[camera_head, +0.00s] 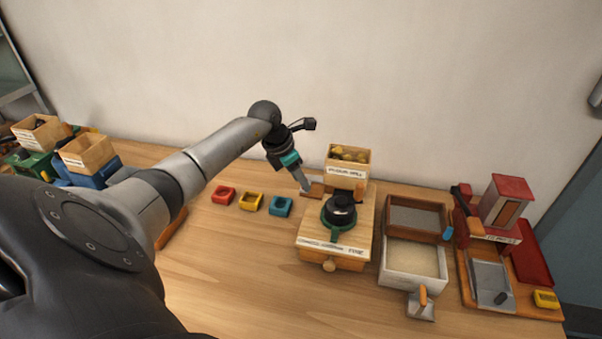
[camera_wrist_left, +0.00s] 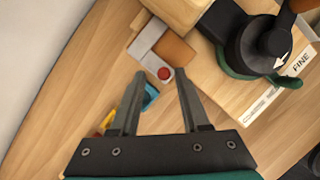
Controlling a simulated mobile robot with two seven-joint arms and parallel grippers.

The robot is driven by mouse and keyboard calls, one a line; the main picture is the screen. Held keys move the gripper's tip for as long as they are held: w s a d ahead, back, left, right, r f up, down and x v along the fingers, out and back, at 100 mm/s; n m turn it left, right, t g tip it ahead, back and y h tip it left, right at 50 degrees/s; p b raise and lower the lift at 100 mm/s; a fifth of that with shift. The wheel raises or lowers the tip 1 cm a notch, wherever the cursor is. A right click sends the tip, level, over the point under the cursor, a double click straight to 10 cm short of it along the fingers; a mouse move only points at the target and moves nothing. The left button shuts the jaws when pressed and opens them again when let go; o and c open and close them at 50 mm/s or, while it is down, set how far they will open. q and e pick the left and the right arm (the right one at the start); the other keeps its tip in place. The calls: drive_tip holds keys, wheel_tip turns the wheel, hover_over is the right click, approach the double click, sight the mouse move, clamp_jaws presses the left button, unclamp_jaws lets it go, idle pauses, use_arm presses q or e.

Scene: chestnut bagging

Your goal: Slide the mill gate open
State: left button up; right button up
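The mill (camera_head: 335,235) is a wooden box with a hopper (camera_head: 347,170) of yellowish pieces at its back and a black dial on top. In the left wrist view, a grey metal plate with a red knob (camera_wrist_left: 165,73), which looks like the gate, juts from the mill's side beside a brown block (camera_wrist_left: 175,47). My left gripper (camera_head: 305,187) points down at this side of the mill. In the wrist view its two fingers (camera_wrist_left: 160,76) are apart, with the red knob seen between their tips. Whether they touch it cannot be told. My right gripper is not in view.
Red (camera_head: 223,194), yellow (camera_head: 251,201) and blue (camera_head: 281,206) small cups stand left of the mill. Sieve trays (camera_head: 415,283) and a red-roofed device (camera_head: 507,200) stand to its right. Wooden boxes (camera_head: 87,152) sit at the far left. The front table is clear.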

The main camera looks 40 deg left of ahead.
use_arm(q)
drive_tip(key=shift+d, duration=0.1)
drive_tip(key=v, duration=1.5)
drive_tip(key=shift+r, duration=0.1)
